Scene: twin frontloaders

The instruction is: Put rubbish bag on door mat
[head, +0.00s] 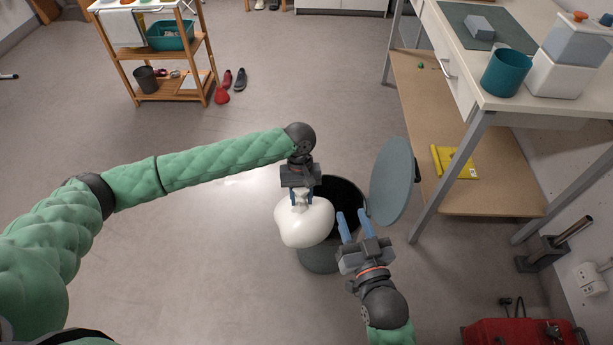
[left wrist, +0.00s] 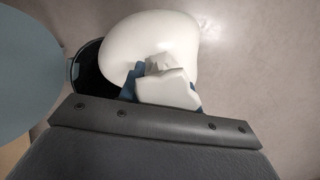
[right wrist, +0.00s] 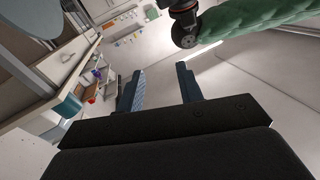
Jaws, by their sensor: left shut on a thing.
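The white rubbish bag (head: 304,224) hangs from my left gripper (head: 300,197), which is shut on its gathered top. The bag is over the near left part of the dark round bin (head: 343,193) and hides part of it. In the left wrist view the bag (left wrist: 155,45) fills the top middle, with its knot between the fingers. My right gripper (head: 354,226) is open and empty, just right of the bag and near the bin; its spread fingers also show in the right wrist view (right wrist: 160,92). I cannot make out a door mat in these frames.
The bin's grey lid (head: 392,181) stands open on its right. A white table (head: 510,70) with a lower shelf stands at the right. A red case (head: 520,332) lies at bottom right. A wooden trolley (head: 160,60) and shoes (head: 240,79) are at the back.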

